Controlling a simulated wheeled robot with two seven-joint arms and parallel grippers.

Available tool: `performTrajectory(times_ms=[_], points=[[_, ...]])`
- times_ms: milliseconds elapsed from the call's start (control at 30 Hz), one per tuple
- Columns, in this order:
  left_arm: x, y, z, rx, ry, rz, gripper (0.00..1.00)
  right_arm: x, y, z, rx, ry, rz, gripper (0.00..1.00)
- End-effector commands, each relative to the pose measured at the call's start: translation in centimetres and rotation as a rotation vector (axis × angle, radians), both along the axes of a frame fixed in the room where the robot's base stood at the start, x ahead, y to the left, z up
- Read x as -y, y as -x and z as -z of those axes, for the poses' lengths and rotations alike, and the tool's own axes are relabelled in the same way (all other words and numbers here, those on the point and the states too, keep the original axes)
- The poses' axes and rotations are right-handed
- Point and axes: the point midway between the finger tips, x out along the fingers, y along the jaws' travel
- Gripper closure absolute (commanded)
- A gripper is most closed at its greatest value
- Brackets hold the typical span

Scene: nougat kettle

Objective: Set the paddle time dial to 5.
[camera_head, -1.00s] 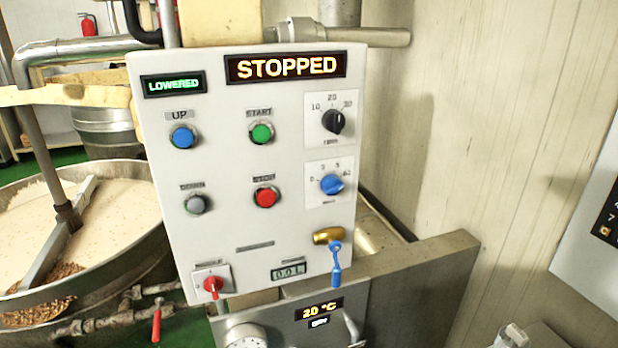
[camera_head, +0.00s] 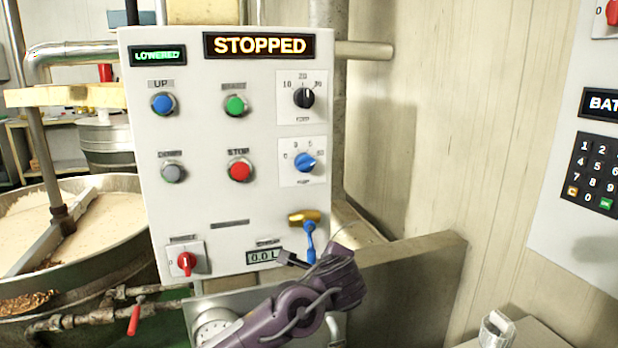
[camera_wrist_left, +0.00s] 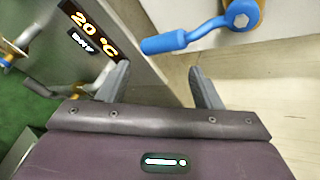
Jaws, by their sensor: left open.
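The paddle time dial is the blue knob (camera_head: 305,162) on the white control panel (camera_head: 210,205), below the black rpm knob (camera_head: 303,97). Its pale pointer leans to the right, towards the scale's right-hand end; the small numbers are hard to read. My left gripper (camera_head: 290,258) is low in front of the panel, well below the dial, near the blue valve lever (camera_head: 310,240). In the left wrist view the gripper (camera_wrist_left: 162,82) is open with nothing between its fingers; the blue lever (camera_wrist_left: 170,42) shows beyond them. The dial is outside that view. My right gripper is not in view.
Green, red, blue and grey buttons sit left of the dial. A red switch (camera_head: 186,262) is at the panel's lower left. A metal wall (camera_head: 400,285) stands at the lower right. A keypad panel (camera_head: 590,170) hangs at the right. The space before the dial is clear.

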Motion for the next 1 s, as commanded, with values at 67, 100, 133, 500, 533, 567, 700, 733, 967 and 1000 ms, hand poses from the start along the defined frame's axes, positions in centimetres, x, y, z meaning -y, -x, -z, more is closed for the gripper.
performTrajectory(times_ms=[67, 100, 133, 500, 533, 567, 700, 733, 967, 1000], points=[[0.3, -0.4, -5.1, 0.100, -0.161, 0.027, 0.41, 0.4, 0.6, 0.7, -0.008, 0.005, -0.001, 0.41], [0.3, -0.4, -7.2, 0.140, -0.240, 0.033, 0.41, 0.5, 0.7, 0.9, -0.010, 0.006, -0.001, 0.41], [0.3, -0.3, -8.8, 0.169, -0.298, 0.035, 0.41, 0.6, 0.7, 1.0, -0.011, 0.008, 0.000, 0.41], [-0.8, 1.1, -20.0, 0.352, -0.725, -0.033, 0.41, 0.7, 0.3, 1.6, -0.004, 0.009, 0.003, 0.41], [-0.8, 1.0, -20.2, 0.354, -0.732, -0.035, 0.41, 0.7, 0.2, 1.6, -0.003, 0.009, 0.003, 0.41], [-0.9, 0.8, -20.3, 0.354, -0.737, -0.036, 0.41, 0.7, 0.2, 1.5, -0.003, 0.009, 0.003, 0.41], [-1.6, -1.0, -20.5, 0.354, -0.739, -0.038, 0.41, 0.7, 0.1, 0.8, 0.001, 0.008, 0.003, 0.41], [-1.7, -1.5, -20.5, 0.354, -0.738, -0.038, 0.41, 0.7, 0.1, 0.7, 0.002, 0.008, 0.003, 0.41], [-2.7, -4.8, -20.4, 0.354, -0.735, -0.035, 0.41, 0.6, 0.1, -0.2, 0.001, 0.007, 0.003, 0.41], [-2.8, -5.2, -20.4, 0.355, -0.734, -0.034, 0.41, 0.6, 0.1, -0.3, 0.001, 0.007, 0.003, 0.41]])
